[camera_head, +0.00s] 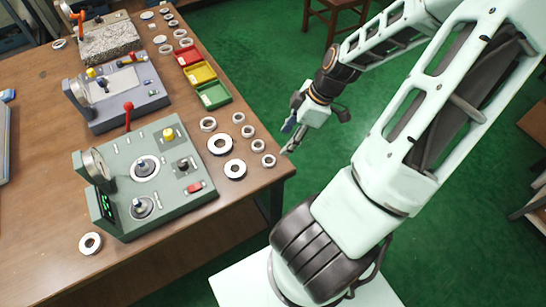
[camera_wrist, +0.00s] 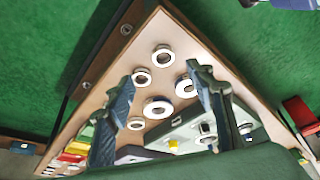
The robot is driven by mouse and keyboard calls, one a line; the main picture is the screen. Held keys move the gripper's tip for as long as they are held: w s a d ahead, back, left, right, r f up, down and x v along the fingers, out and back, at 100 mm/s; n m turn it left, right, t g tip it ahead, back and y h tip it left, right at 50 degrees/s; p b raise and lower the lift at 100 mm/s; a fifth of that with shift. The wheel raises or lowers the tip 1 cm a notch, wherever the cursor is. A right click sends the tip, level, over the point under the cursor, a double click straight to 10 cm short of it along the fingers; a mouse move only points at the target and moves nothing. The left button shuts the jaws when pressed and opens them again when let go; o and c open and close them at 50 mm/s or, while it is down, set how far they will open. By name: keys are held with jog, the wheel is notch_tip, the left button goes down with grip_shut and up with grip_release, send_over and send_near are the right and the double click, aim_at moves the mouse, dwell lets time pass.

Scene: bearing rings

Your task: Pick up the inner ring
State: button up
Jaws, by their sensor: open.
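Several loose metal rings lie flat near the right corner of the wooden table; I cannot tell which one is the inner ring. In the wrist view, a pale ring (camera_wrist: 163,57) and a larger ring (camera_wrist: 157,107) show between and below the fingers. My gripper (camera_head: 290,138) is open and empty, beyond the table's right edge; its spread fingers (camera_wrist: 160,76) also show in the wrist view.
A green-grey device (camera_head: 122,205) with knobs and a raised dial stands beside the rings, with a similar grey device (camera_head: 118,98) behind it. Red, yellow and green bins (camera_head: 213,95) line the right edge. Another ring (camera_head: 90,243) lies at the front left.

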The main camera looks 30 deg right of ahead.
send_near(268, 163)
jog(key=shift+w+f+b, duration=0.25)
jog(key=shift+b, duration=0.2)
jog(key=shift+x, duration=2.9)
jog(key=shift+s+a, duration=0.1)
jog(key=shift+s, duration=0.05)
jog(key=shift+c, duration=0.7)
jog(key=c, duration=1.1)
jog(key=shift+r, duration=0.2)
